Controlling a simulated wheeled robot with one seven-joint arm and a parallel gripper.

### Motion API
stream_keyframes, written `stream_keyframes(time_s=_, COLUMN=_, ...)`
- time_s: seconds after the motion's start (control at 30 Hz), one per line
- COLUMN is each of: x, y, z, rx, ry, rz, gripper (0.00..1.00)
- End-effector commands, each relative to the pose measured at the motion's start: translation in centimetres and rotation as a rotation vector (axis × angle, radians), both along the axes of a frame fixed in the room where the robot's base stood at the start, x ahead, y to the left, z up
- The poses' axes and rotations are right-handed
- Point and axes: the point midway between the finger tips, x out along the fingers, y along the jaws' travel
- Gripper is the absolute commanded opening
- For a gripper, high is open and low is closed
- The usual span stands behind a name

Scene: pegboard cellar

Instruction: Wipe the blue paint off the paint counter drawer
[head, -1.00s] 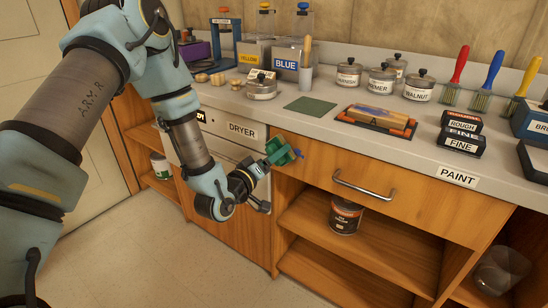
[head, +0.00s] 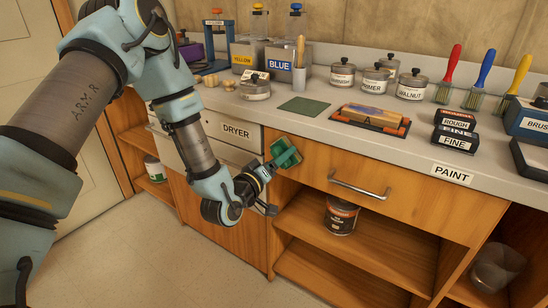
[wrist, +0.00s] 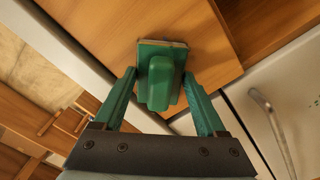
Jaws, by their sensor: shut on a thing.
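The paint counter drawer (head: 420,208) is a closed wooden front with a metal bar handle (head: 359,187), below the counter marked PAINT. My gripper (head: 270,170) is at the drawer's upper left corner, shut on a green block-shaped wiper (head: 287,152). In the wrist view, the wiper (wrist: 160,75) sits between the fingers of my gripper (wrist: 162,100), its thin pale edge against or very close to the wooden drawer front (wrist: 105,28).
A white dryer front (head: 228,150) adjoins the drawer on the left. Open shelves below hold a dark can (head: 341,215). The counter above carries a green mat (head: 304,107), a sander on an orange tray (head: 398,128) and several labelled jars. The floor in front is clear.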

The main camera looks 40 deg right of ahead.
Motion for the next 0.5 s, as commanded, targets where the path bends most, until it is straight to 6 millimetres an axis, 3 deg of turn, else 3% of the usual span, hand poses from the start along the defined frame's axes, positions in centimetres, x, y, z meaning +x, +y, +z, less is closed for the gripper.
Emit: stream_keyframes(time_s=0.5, x=-2.8, y=-0.8, z=-0.1, rx=0.0, ry=0.001, rz=-0.001, gripper=0.0)
